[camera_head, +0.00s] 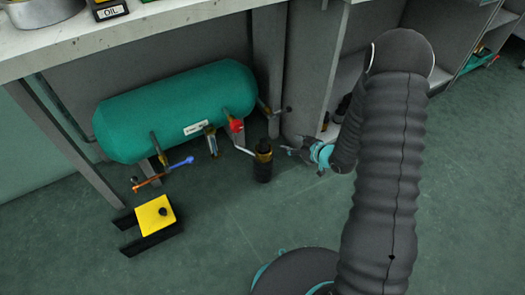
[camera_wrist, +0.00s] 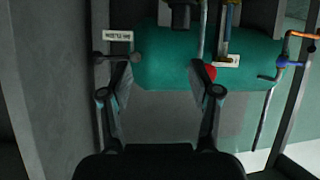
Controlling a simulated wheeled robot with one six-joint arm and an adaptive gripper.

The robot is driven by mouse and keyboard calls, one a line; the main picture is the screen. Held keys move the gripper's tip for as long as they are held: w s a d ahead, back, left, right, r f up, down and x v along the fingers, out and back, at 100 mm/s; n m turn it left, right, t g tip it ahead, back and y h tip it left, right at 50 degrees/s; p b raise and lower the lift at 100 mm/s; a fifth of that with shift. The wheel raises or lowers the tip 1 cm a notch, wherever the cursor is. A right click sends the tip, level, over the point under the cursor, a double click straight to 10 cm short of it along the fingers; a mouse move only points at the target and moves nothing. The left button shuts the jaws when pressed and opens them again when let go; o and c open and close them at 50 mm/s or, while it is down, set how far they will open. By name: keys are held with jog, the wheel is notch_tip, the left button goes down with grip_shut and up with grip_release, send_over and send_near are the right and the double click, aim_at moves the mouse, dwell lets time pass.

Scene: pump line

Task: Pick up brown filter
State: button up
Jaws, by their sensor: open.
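A dark cylinder with a brownish-gold upper part (camera_head: 263,160) stands at the floor end of a pale bent pipe, below the right end of the green tank; it is the likeliest brown filter, though its colour is hard to tell. A dark piece, probably the same one, shows cut off at the top edge of the wrist view (camera_wrist: 181,16). My gripper (camera_head: 291,152) is just right of the cylinder in the head view, apart from it. In the wrist view its fingers (camera_wrist: 162,74) are spread, with nothing between them.
The green tank (camera_head: 170,110) lies under the workbench (camera_head: 150,32), with a red knob (camera_head: 236,126) and a blue-handled orange pipe (camera_head: 165,174) in front. A grey cabinet (camera_head: 308,75) stands close behind my gripper. A yellow-topped block (camera_head: 154,214) is at the lower left. Middle floor is clear.

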aim_at(266, 146)
jog(key=shift+y, duration=0.9)
jog(key=w+a+f, duration=0.1)
jog(key=a+f, duration=0.1)
jog(key=w+a+f, duration=0.1)
jog(key=a+f, duration=0.1)
jog(key=a, duration=0.1)
jog(key=w+a+f, duration=0.1)
jog(key=a+f, duration=0.1)
jog(key=shift+a+f, duration=0.35)
jog(key=shift+a, duration=0.05)
jog(key=shift+d+f+b+x, duration=0.1)
jog(key=shift+d+b+x, duration=0.05)
jog(key=shift+x, duration=1.2)
jog(key=shift+d+f+b+x, duration=0.1)
jog(key=shift+b+x, duration=0.05)
jog(key=shift+x, duration=1.15)
jog(key=shift+w, duration=0.15)
grip_shut()
